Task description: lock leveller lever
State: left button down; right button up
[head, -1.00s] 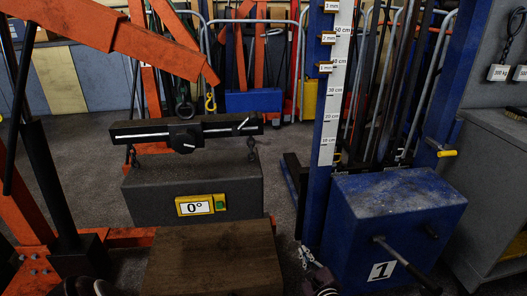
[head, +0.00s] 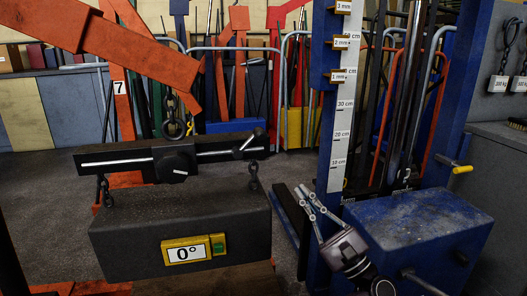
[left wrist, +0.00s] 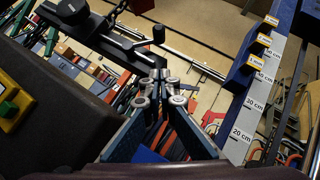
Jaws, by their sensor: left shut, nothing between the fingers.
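The leveller (head: 115,161) is a black bar with a silver rod and a round knob (head: 175,168). It hangs above a dark grey block (head: 180,235) with chains at both ends. A short lever (head: 250,141) slants up at its right end; it also shows with a black ball tip in the left wrist view (left wrist: 158,34). My left gripper (head: 304,191) is right of the block, beside the blue post, below and right of the lever and apart from it. Its fingertips (left wrist: 160,76) are together and empty. My right gripper is not in view.
A blue post with a scale (head: 341,130) and a blue box (head: 420,228) stand at the right. An orange crane arm (head: 140,50) with a hook (head: 174,128) reaches over the leveller. The block's yellow display (head: 187,252) reads 0°. Tools line the back wall.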

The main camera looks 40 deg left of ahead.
pick_arm(q)
jog(key=shift+d, duration=0.15)
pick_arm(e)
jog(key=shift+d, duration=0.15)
pick_arm(q)
jog(key=s+r+x, duration=0.1)
jog(key=s+x, duration=0.1)
jog(key=x, duration=1.1)
jog(key=shift+d+r, duration=0.25)
jog(key=shift+d, duration=0.15)
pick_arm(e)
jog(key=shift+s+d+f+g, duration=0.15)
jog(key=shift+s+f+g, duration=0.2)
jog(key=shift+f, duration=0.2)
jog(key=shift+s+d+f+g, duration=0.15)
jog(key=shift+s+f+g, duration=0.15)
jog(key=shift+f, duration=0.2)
pick_arm(q)
jog(key=shift+a, duration=0.1)
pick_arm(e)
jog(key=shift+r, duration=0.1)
